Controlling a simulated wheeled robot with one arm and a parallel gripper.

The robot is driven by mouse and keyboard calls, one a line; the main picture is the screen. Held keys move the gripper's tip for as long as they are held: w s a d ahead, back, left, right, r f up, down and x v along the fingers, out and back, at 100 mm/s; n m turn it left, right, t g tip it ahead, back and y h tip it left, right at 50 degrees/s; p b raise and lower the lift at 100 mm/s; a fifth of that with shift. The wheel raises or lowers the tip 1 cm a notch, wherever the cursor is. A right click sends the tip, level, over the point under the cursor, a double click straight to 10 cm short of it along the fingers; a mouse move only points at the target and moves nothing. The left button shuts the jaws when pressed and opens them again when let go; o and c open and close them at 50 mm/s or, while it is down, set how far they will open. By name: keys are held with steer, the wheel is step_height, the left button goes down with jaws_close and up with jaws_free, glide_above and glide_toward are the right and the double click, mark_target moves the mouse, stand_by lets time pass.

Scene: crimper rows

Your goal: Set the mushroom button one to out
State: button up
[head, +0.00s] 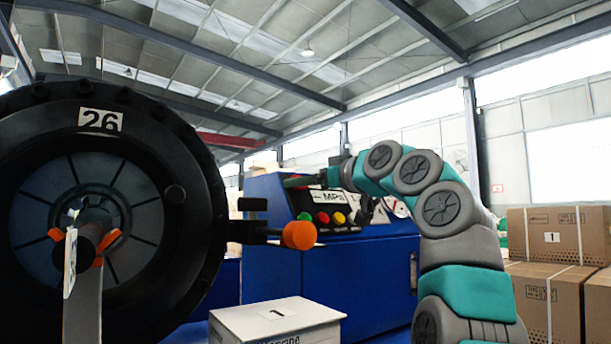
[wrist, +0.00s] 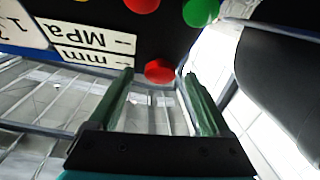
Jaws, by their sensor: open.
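A round red button (wrist: 160,71), which looks like the mushroom button, sits at the edge of the dark panel in the wrist view. That view shows the panel upside down. My gripper (wrist: 158,76) is open, with one green finger on each side of the red button. I cannot tell whether the fingers touch it or how far out it stands. In the head view my gripper (head: 299,182) is at the top left of the blue machine's control panel, and the button there cannot be made out clearly.
Green (head: 305,216), red (head: 322,218) and yellow (head: 339,218) buttons sit on the panel of the blue machine (head: 270,275). An orange knob (head: 299,235) juts out from the black ring (head: 170,110) marked 26. A white box (head: 275,318) stands in front; cartons (head: 545,310) stand right.

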steer(key=shift+w+a, duration=0.25)
steer(key=shift+c, duration=0.2)
jaws_close()
stand_by(0.3)
stand_by(0.3)
